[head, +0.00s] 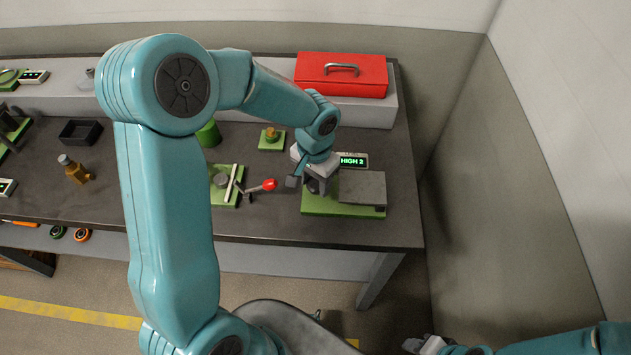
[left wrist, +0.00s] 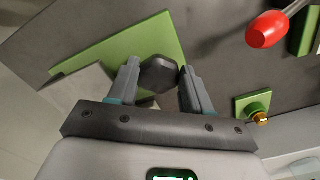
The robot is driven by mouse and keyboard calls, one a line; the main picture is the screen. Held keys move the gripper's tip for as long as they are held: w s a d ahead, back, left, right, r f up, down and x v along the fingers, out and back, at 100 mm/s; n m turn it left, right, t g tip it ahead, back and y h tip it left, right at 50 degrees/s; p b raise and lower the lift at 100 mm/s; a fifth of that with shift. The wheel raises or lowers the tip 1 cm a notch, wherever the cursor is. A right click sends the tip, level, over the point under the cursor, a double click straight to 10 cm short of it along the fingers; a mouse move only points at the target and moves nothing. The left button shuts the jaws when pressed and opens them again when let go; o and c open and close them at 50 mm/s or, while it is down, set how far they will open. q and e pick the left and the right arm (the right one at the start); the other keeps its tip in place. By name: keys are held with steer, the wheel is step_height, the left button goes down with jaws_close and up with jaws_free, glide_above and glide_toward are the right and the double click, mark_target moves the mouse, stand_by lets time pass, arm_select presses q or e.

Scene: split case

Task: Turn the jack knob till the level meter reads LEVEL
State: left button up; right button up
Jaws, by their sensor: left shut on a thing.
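The level meter (head: 353,160) reads HIGH 2 in green digits in the head view. In front of it is a green base plate (head: 335,208) with a grey slab (head: 363,187) on its right part. My left gripper (head: 306,182) is over the plate's left side. In the left wrist view my left gripper (left wrist: 158,92) is shut on the dark faceted jack knob (left wrist: 159,72), with one finger on each side. The knob is mostly hidden in the head view. My right gripper (head: 424,344) is at the bottom right, far from the bench; its fingers are unclear.
A lever with a red knob (head: 269,185) stands just left of the left gripper. A small green plate with a brass knob (head: 271,136) lies behind. A red toolbox (head: 341,74) sits on the rear shelf. The bench's front right corner is clear.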

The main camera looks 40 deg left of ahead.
mark_target(314, 184)
arm_select(q)
steer(key=shift+w+a+m, duration=0.15)
steer(key=shift+m, duration=1.95)
steer(key=o, duration=0.8)
steer(key=shift+c, duration=0.2)
step_height(314, 184, up, 16)
steer(key=shift+r+b, duration=0.2)
steer(key=shift+b, duration=0.1)
steer(key=shift+f, duration=0.1)
